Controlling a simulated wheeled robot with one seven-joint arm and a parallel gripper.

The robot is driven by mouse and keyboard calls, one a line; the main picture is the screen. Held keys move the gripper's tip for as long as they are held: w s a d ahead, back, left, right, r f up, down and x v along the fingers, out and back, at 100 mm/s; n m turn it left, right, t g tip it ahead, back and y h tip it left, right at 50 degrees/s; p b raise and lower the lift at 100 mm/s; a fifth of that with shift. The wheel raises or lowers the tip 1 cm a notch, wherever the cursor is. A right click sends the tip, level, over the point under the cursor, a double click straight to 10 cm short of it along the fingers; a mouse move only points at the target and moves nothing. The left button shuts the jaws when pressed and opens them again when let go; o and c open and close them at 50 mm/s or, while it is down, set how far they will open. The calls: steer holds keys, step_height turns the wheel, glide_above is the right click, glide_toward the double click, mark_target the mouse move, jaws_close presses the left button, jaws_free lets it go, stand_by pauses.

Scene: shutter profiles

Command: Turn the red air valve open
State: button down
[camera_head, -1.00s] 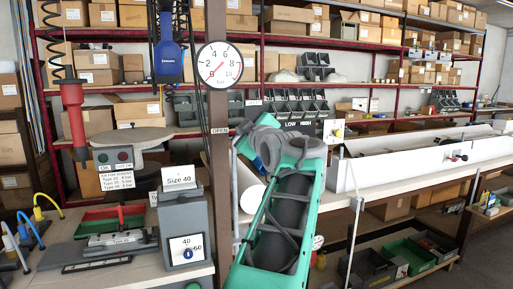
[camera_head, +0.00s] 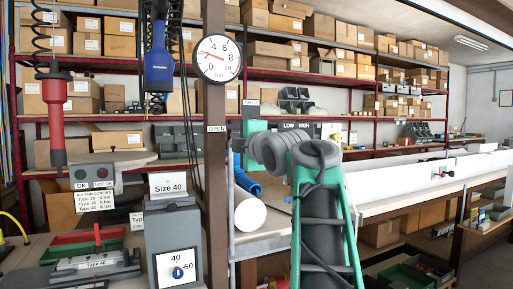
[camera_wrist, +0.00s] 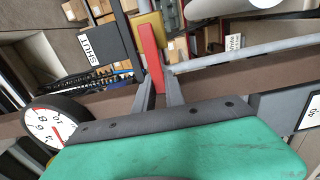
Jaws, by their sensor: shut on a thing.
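The red valve handle (camera_wrist: 152,55) shows in the wrist view as a narrow red bar, roughly across the line of the brown post. My gripper (camera_wrist: 160,90) has its two grey fingers on either side of the bar's near end and is shut on it. A SHUT label (camera_wrist: 92,50) lies left of the handle. In the head view an OPEN label (camera_head: 217,129) is on the brown post (camera_head: 216,190).
A grey Size 40 box with a dial (camera_head: 175,235) stands left of the post. A red screwdriver (camera_head: 55,115) and a blue one (camera_head: 159,55) hang further left. Shelves of cartons stand behind.

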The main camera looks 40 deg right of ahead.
steer(key=shift+f, duration=0.1)
stand_by(0.4)
steer(key=c, duration=1.4)
jaws_free()
steer(key=v, duration=0.7)
steer(key=shift+s, duration=0.35)
steer(key=shift+a, duration=0.1)
